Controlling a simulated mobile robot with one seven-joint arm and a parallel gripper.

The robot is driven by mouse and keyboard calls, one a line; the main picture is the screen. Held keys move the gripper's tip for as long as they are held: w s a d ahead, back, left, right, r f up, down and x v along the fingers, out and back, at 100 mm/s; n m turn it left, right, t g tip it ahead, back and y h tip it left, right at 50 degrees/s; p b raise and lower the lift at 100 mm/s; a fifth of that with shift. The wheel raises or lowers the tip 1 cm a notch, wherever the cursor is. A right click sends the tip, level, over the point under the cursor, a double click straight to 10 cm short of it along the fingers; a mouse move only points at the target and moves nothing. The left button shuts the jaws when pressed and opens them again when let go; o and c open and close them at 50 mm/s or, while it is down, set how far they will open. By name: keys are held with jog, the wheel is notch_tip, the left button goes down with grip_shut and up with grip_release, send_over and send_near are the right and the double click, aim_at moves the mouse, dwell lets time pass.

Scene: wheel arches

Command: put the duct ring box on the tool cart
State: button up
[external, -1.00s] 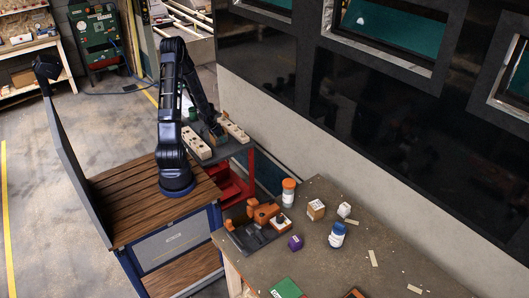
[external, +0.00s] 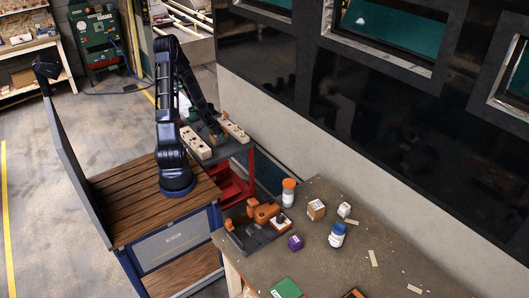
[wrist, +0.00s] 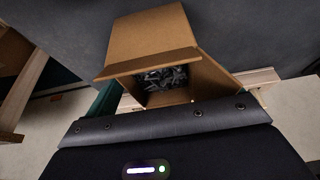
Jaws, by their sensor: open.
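An open cardboard box (wrist: 165,75) with raised flaps and dark pieces inside is just beyond my gripper's dark body in the wrist view. It stands over a grey surface; whether it is the duct ring box I cannot tell. My gripper (external: 215,126) is low over the grey top of a red cart (external: 238,187), which looks like the tool cart. My gripper is open, but its fingertips are not clear. A smaller closed cardboard box with a white label (external: 316,210) stands on the brown workbench at the right, well away from my gripper.
Pale wooden blocks with holes (external: 195,143) lie on the cart top beside my gripper. The workbench (external: 345,270) holds an orange-capped jar (external: 289,191), a blue-and-white bottle (external: 337,235), a purple box (external: 295,242) and an orange tool. A wall runs behind the cart and bench.

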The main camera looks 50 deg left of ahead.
jog(key=shift+v, duration=4.55)
jog(key=shift+r, duration=0.1)
jog(key=shift+d+r, duration=0.35)
jog(key=shift+d, duration=0.1)
jog(key=s+d+r+g+y, duration=0.1)
jog(key=d+r+y, duration=0.1)
jog(key=d+r, duration=0.7)
jog(key=s+d+r+g+y, duration=0.1)
jog(key=s+d+r+y, duration=0.1)
jog(key=d+r, duration=0.7)
jog(key=s+d+r+t+h, duration=0.2)
jog(key=s+d+r+h, duration=0.2)
jog(key=s+d+r, duration=0.6)
notch_tip(320, 180, up, 2)
jog(key=shift+s+d+r, duration=0.15)
jog(key=shift+s+d, duration=0.15)
jog(key=shift+s, duration=0.6)
